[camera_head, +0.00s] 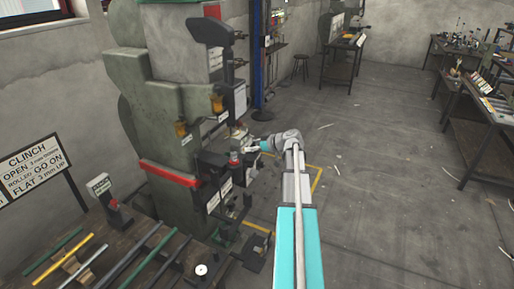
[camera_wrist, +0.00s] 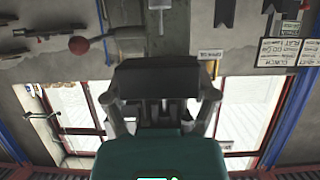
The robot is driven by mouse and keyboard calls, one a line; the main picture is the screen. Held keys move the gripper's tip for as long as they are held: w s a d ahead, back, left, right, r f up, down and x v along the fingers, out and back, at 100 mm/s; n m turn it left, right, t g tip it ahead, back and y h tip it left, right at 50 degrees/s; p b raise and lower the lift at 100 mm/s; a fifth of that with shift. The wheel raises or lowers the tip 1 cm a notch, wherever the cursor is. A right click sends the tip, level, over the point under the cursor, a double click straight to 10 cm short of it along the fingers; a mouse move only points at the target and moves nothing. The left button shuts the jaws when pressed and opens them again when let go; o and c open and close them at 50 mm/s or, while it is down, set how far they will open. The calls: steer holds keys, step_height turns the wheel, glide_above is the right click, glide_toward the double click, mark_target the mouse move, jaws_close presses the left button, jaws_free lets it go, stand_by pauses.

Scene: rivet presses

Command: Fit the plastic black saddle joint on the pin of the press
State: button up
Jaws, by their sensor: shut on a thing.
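My gripper (camera_wrist: 160,92) is shut on a wide dark piece, which I take to be the black saddle joint (camera_wrist: 165,72), held across the fingertips in the wrist view. In the head view my gripper (camera_head: 246,147) is at the front of the large green-grey press (camera_head: 165,105), beside its lower arm. The joint is too small to make out there. The pin of the press cannot be told apart from the parts around the gripper. I cannot tell whether the joint touches the press.
A bench (camera_head: 150,262) with several coloured rods stands at the lower left, by a CLINCH sign (camera_head: 35,170). A black lamp-like head (camera_head: 210,32) overhangs the press front. Benches with tools (camera_head: 490,105) line the right. The floor (camera_head: 390,180) between is open.

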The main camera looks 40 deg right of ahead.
mark_target(232, 152)
steer(key=shift+w+a+f, duration=0.1)
steer(key=shift+w+a, duration=0.55)
steer(key=shift+w, duration=0.9)
steer(key=shift+w+a+f, duration=0.1)
steer(key=shift+w+a, duration=0.5)
steer(key=shift+w, duration=1)
steer(key=shift+w+a, duration=0.65)
steer(key=shift+w, duration=0.9)
steer(key=shift+f+b, duration=1.95)
steer(key=shift+b, duration=0.15)
steer(key=o, duration=0.9)
steer(key=shift+c, duration=0.2)
steer(key=shift+r, duration=0.2)
